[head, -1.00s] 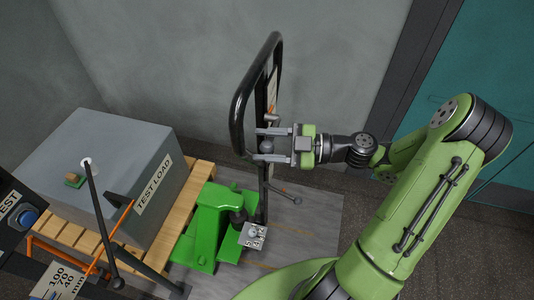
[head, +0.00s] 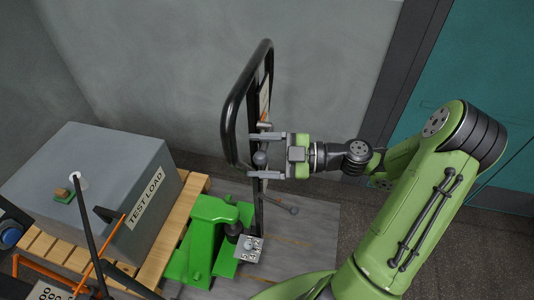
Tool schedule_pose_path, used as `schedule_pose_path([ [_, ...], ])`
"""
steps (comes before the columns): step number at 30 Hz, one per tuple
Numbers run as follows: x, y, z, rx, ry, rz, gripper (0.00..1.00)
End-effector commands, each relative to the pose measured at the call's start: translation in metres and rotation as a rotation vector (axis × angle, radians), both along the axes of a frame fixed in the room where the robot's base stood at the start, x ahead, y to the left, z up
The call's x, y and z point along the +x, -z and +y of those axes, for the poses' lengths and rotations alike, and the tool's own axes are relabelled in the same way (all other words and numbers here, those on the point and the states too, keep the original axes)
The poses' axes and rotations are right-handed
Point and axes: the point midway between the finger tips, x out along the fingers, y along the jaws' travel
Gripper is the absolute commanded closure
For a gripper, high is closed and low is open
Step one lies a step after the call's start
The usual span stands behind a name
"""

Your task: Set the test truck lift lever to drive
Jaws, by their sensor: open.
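The test truck is a green pallet truck (head: 206,232) with a tall black loop handle (head: 229,115). The lift lever appears as a dark round knob (head: 260,158) at the handle's lower part. My gripper (head: 254,156) is open, with its two fingers pointing left, one above and one below the knob. The knob lies between the fingers in this view; I cannot tell whether they touch it. The lever's shaft and its exact setting are hard to make out.
A grey block marked TEST LOAD (head: 115,180) sits on a wooden pallet (head: 200,190) at the left. A thin dark pedal rod (head: 282,204) sticks out low on the truck's right. A grey wall stands behind and a teal door (head: 480,90) at the right.

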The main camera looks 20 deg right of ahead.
Motion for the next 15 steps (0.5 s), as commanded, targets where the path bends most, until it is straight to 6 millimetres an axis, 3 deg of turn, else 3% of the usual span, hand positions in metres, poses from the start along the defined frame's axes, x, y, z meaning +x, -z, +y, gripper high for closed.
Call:
schedule_pose_path([
  [7, -0.005, -0.001, -0.011, 0.0, 0.003, -0.001, 0.24],
  [15, -0.038, -0.006, -0.077, -0.002, 0.008, -0.002, 0.24],
])
